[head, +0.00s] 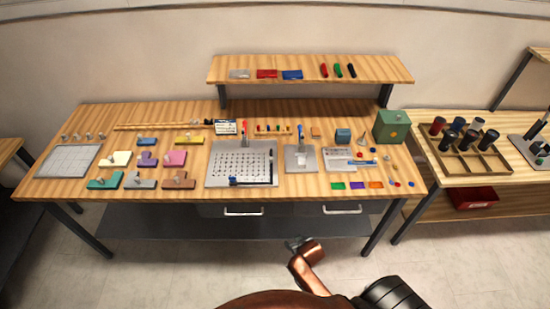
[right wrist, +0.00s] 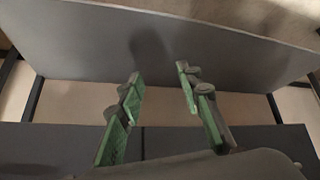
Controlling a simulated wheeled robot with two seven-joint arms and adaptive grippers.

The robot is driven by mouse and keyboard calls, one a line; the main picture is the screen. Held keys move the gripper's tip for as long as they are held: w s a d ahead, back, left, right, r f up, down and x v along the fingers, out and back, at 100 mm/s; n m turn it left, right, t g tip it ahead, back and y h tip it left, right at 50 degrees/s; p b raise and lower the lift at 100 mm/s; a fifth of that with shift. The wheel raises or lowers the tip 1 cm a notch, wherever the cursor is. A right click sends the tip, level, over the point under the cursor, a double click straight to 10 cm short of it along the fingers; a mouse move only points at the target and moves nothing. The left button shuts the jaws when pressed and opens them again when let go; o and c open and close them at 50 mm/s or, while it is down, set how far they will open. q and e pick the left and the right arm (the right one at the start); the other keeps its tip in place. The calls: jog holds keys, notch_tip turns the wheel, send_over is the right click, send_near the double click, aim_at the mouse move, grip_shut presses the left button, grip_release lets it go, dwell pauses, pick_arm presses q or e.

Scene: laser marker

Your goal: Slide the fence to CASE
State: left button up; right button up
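A grey plate with rows of dark marks (head: 238,160) lies at the middle of the table. A black bar (head: 250,181) lies along its front edge and may be the fence; I cannot tell for certain. No CASE lettering is readable at this size. My right gripper (head: 298,243) is in front of the table's front edge, low and apart from the plate. In the right wrist view its two green-padded fingers (right wrist: 160,105) are spread with nothing between them, facing grey panels. My left gripper is not in view.
Coloured blocks (head: 175,158) and a pale grid board (head: 68,161) lie on the left of the wooden table (head: 330,195). A smaller plate (head: 301,160), a small card (head: 225,127) and a green box (head: 391,126) stand nearby. A shelf (head: 310,68) runs behind.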

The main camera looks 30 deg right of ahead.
jog(key=w+d+r+t+p, duration=0.1)
jog(key=w+r, duration=0.1)
jog(key=r, duration=0.6)
jog(key=w+r+m+t, duration=0.1)
jog(key=w+r, duration=0.1)
jog(key=r, duration=0.6)
jog(key=w+d+r+t+h+p, duration=0.1)
jog(key=w+r, duration=0.2)
jog(key=r, duration=0.6)
jog(key=shift+w+d+p, duration=0.1)
jog(key=shift+d+p, duration=0.2)
jog(key=shift+p, duration=0.05)
jog(key=m+t, duration=0.1)
jog(key=t, duration=0.2)
send_near(272, 159)
jog(key=x, duration=0.8)
jog(key=shift+a+b, duration=0.15)
jog(key=shift+b, duration=0.25)
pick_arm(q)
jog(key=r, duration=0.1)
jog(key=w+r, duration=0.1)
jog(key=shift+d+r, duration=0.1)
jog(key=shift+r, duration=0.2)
pick_arm(e)
jog(key=shift+c, duration=0.2)
grip_shut()
